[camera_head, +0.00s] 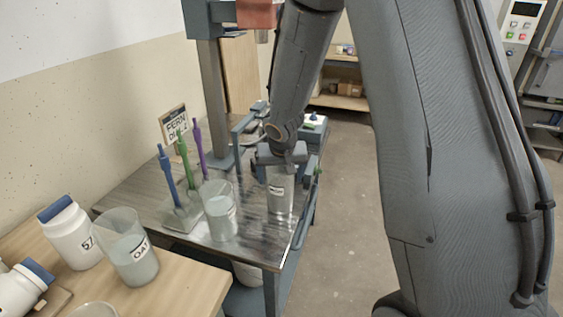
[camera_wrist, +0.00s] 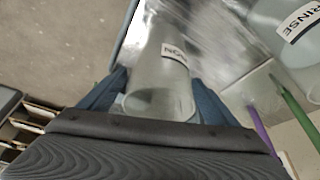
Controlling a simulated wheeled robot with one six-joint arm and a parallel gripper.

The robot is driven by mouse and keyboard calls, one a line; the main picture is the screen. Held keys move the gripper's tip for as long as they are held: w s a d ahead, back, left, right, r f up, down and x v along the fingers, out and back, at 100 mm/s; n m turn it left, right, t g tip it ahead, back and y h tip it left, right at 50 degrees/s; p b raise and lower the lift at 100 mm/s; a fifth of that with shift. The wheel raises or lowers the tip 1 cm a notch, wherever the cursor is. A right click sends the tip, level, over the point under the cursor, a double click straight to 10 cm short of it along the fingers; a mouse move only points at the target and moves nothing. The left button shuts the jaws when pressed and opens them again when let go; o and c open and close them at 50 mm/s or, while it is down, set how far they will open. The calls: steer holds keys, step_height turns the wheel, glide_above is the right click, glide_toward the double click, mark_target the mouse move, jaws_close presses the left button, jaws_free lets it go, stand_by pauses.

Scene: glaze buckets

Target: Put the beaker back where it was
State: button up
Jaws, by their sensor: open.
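A clear beaker (camera_head: 280,192) with a white label stands upright near the right edge of the metal cart top. In the wrist view the beaker (camera_wrist: 163,78) lies between my blue fingers, and its label starts with "NO". My gripper (camera_head: 281,166) is over its upper part, with the jaws open on either side of it. A second beaker (camera_head: 221,212) of pale liquid stands to its left; its label reads "RINSE" in the wrist view (camera_wrist: 290,35). A third beaker (camera_head: 134,250), labelled "OAT", stands on the wooden table.
A stand (camera_head: 181,218) holds blue, green and purple tools upright on the cart (camera_head: 258,248). A white bottle (camera_head: 72,235) marked 57 and another blue-capped bottle (camera_head: 22,288) are on the wooden table (camera_head: 185,290). A sign (camera_head: 174,124) stands at the wall. Floor is clear right of the cart.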

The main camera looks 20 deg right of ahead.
steer(key=d+p+v, duration=0.1)
steer(key=v, duration=0.7)
steer(key=s+r+n+g, duration=0.1)
steer(key=s+g, duration=0.3)
steer(key=s, duration=1.9)
steer(key=shift+a+r+n+y, duration=0.15)
steer(key=shift+a+n+y, duration=0.2)
steer(key=shift+n, duration=0.25)
